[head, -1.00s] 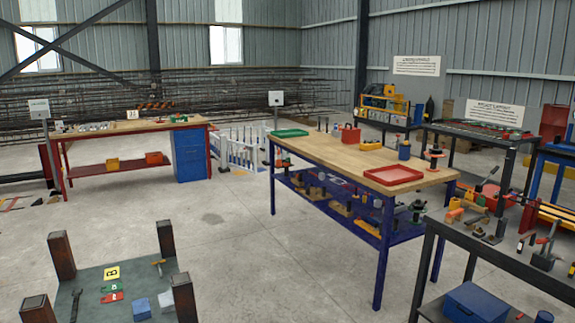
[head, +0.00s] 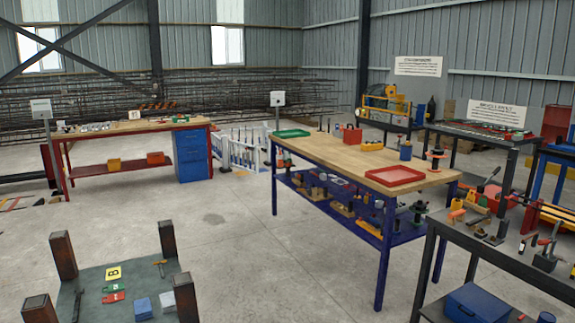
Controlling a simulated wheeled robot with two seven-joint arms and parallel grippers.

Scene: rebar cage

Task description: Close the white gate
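The white gate is part of a low white picket fence (head: 243,146) in the far middle of the head view. The fence stands on the floor between the blue cabinet and the blue-legged workbench. The bench hides part of its right side. At this distance I cannot tell which section is the gate or how far open it stands. Neither of my grippers shows in the view.
A red-framed bench (head: 130,128) with a blue cabinet (head: 192,156) stands left of the fence. A wooden-topped bench (head: 345,158) stands to its right. A dark table (head: 95,290) is near at front left, another (head: 495,262) at front right. Concrete floor (head: 225,235) between them is clear.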

